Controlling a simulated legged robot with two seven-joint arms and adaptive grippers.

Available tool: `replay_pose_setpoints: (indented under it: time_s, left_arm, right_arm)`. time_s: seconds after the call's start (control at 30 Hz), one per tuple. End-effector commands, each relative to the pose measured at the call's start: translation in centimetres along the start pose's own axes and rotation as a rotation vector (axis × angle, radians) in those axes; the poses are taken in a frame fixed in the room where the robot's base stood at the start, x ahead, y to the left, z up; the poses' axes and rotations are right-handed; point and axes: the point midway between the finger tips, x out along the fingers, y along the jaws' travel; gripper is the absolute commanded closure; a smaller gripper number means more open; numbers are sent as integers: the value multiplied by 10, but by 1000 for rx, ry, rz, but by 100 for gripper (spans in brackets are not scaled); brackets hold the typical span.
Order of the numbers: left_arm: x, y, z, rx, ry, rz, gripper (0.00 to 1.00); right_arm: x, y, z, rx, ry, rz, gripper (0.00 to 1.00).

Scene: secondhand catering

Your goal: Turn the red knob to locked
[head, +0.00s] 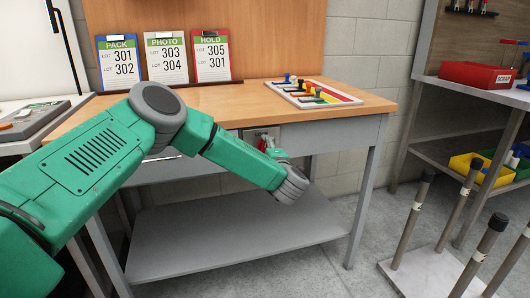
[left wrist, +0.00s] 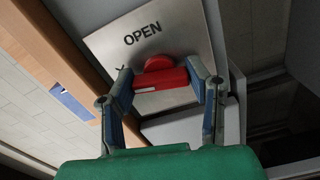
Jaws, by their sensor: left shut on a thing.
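The red knob (left wrist: 160,80) is on a metal plate (left wrist: 195,35) in the left wrist view. The plate carries the word OPEN, upper left of the knob; no other word is readable. The knob's grip bar lies across the picture between my left gripper's fingers (left wrist: 162,85), one at each end, shut on it. In the head view the knob (head: 262,145) shows as a small patch of red on the front of the wooden-topped bench (head: 240,112), partly hidden. My left gripper (head: 271,150) reaches it there, partly behind my wrist. My right gripper is not in view.
On the bench stand three lot cards (head: 166,60) and a board with coloured pegs (head: 315,93). A grey lower shelf (head: 240,225) runs under the bench. At the right are upright posts (head: 475,260) and shelving with a red scrap bin (head: 480,75).

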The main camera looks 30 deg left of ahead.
Motion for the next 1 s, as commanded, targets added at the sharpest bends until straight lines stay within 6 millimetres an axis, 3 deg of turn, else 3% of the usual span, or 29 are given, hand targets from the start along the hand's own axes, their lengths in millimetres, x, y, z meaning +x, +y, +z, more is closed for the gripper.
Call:
replay_pose_setpoints:
  time_s: [0.4, 0.97, 1.0]
  left_arm:
    - [-1, -6, 0, -179, -1, -9, 85]
    - [-2, -7, 0, -202, -1, -12, 84]
    - [-2, -8, 0, -202, -1, -12, 42]
  right_arm:
    - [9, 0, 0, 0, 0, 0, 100]
    - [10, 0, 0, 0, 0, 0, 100]
    - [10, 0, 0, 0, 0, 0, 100]
